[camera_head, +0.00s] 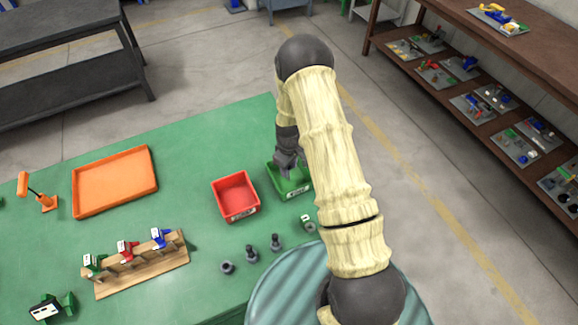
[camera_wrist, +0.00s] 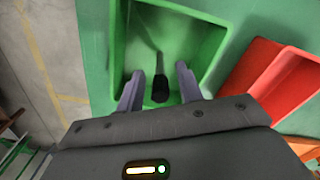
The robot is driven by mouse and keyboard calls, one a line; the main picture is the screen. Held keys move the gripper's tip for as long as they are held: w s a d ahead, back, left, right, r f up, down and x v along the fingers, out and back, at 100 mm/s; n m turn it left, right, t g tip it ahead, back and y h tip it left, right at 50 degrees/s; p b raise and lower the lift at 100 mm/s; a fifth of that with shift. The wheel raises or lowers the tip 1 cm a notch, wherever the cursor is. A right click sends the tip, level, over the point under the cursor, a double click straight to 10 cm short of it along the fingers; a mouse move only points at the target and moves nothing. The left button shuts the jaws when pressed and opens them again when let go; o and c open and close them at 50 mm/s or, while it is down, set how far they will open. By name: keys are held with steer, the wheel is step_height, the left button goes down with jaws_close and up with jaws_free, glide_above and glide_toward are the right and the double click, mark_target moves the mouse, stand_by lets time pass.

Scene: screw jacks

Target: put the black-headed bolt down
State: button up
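The black-headed bolt (camera_wrist: 160,88) shows in the wrist view inside the green bin (camera_wrist: 115,45), its thin shank pointing away from my gripper. My gripper (camera_wrist: 159,82) is open, with a finger on either side of the bolt head and a visible gap on both sides. In the head view my gripper (camera_head: 288,168) reaches down over the green bin (camera_head: 295,191). The bolt is hidden there by my gripper and the bin. Whether the bolt touches the bin floor along its length cannot be told.
A red bin (camera_head: 236,196) stands just left of the green bin. Several dark bolt-like parts (camera_head: 251,254) stand in front on the green table (camera_head: 205,165). A wooden rack (camera_head: 140,270) with coloured clamps and an orange tray (camera_head: 114,181) are further left.

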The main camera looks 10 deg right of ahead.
steer(key=shift+r, duration=0.1)
steer(key=shift+w+r, duration=0.1)
steer(key=shift+r, duration=0.35)
step_height(320, 180, up, 11)
steer(key=b, duration=0.3)
steer(key=shift+f, duration=0.15)
steer(key=shift+r, duration=0.3)
steer(key=s+r+m+t, duration=0.1)
steer(key=s+r+m, duration=0.2)
steer(key=s+r, duration=0.3)
steer(key=s+r+m+t, duration=0.1)
steer(key=s+r+m, duration=0.3)
steer(key=s, duration=0.9)
step_height(320, 180, up, 2)
steer(key=shift+s+r+m+t, duration=0.1)
steer(key=shift+s+m+t, duration=0.15)
steer(key=shift+m+t, duration=0.05)
